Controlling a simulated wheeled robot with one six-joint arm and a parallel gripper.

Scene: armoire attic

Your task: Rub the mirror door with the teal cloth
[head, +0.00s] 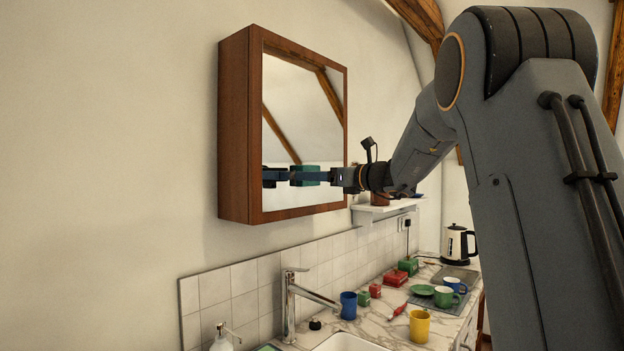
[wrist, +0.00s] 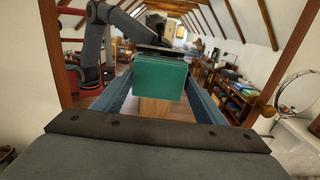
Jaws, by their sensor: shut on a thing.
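The mirror door (head: 300,120) is the brown-framed front of a wall cabinet and looks closed. It fills the wrist view too, where its glass (wrist: 225,45) reflects the room and my arm. My gripper (head: 312,177) is in front of the lower part of the glass. It is shut on the teal cloth (wrist: 158,80), which shows as a flat block between the blue fingers in the wrist view. In the head view the cloth (head: 312,168) is partly hidden by a finger. I cannot tell whether it touches the glass.
Below the cabinet is a marble counter with a faucet (head: 290,300), a blue cup (head: 348,305), a yellow mug (head: 419,326), green dishes (head: 443,296) and red boxes (head: 396,278). A small white shelf (head: 380,212) and a kettle (head: 457,245) are at the right. The wall left of the cabinet is bare.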

